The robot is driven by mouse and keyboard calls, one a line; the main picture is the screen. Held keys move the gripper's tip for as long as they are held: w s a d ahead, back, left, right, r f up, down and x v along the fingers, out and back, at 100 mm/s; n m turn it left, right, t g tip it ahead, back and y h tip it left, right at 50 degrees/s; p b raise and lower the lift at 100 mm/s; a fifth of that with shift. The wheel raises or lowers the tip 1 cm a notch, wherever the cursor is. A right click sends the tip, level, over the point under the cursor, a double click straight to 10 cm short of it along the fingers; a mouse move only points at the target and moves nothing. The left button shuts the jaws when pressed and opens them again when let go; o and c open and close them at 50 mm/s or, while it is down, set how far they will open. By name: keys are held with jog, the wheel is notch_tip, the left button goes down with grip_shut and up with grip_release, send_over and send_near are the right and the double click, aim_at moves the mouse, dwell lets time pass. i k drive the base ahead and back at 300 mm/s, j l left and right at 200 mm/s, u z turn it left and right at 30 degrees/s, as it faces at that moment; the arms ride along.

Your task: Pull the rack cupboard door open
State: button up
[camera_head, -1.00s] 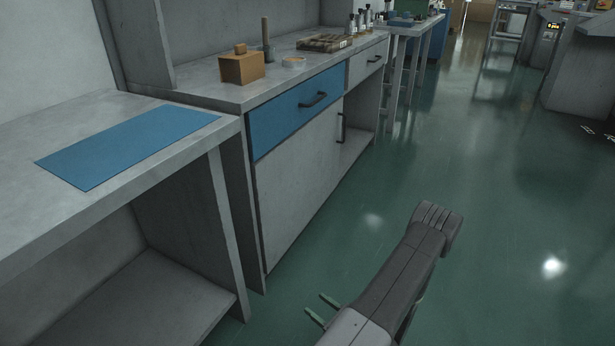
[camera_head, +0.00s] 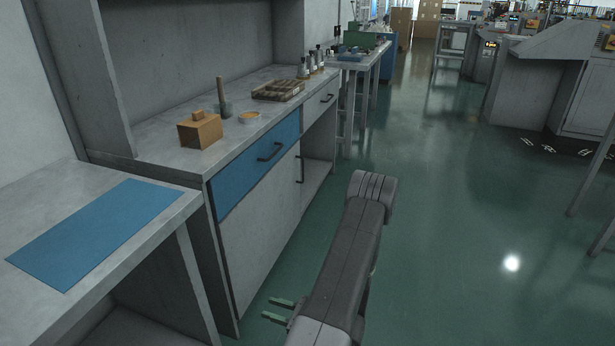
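The cupboard door (camera_head: 252,232) is a flat grey panel under a blue drawer front (camera_head: 258,166) in the workbench. It looks shut, flush with the front. Its dark upright handle (camera_head: 300,169) is near its right edge, beside an open shelf bay. My gripper (camera_head: 268,309) is low in the picture, in front of the bench. The fingers are apart from the door and well short of the handle. The rest of the gripper is partly hidden by my arm.
A lower table with a blue mat (camera_head: 98,232) stands at left. The green floor (camera_head: 450,220) to the right is clear.

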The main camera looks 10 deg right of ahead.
aim_at(252, 236)
jog(key=i+l+u, duration=0.1)
jog(key=i+l, duration=0.65)
jog(key=i+l+u, duration=0.1)
jog(key=i+l, duration=0.6)
jog(key=i+l+u, duration=0.1)
jog(key=i+l, duration=0.6)
jog(key=l, duration=0.2)
